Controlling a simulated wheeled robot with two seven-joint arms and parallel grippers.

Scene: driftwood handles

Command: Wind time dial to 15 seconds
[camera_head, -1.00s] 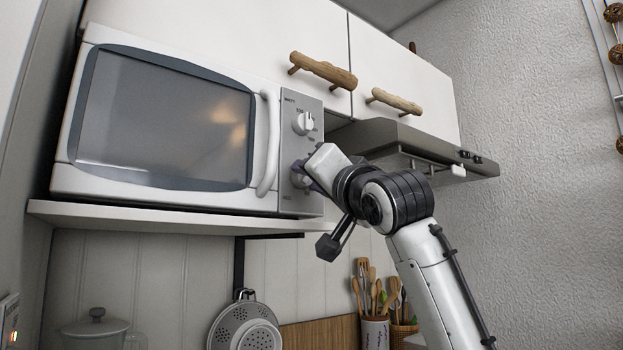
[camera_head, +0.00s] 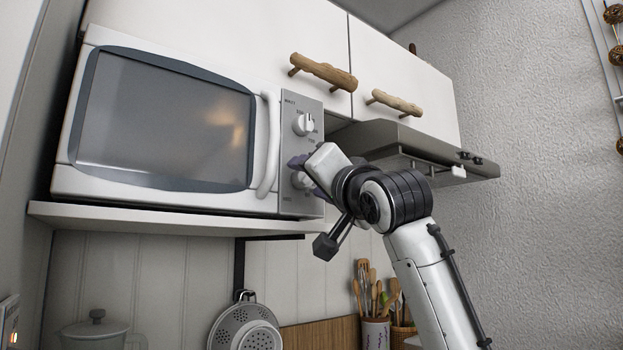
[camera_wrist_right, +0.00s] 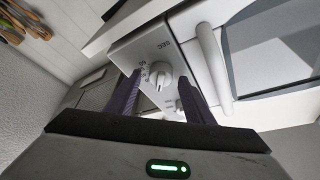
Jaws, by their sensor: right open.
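The white microwave (camera_head: 168,118) has a grey control panel on its right side with two round dials. The lower one, the time dial (camera_head: 301,181), is partly hidden behind my right gripper (camera_head: 298,170). In the right wrist view the time dial (camera_wrist_right: 158,77), near the "SEC" label, shows between the two purple fingers of my right gripper (camera_wrist_right: 158,84). The fingers are apart, one on each side of the dial; I cannot tell whether they touch it. The upper dial, the watt dial (camera_head: 303,124), is in full view. My left gripper is not in view.
The microwave door handle (camera_head: 268,145) stands out close to the left of the dials. The range hood (camera_head: 415,145) is just right of my wrist. A white shelf (camera_head: 120,215) lies under the microwave. Cupboards with driftwood handles (camera_head: 322,71) are above.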

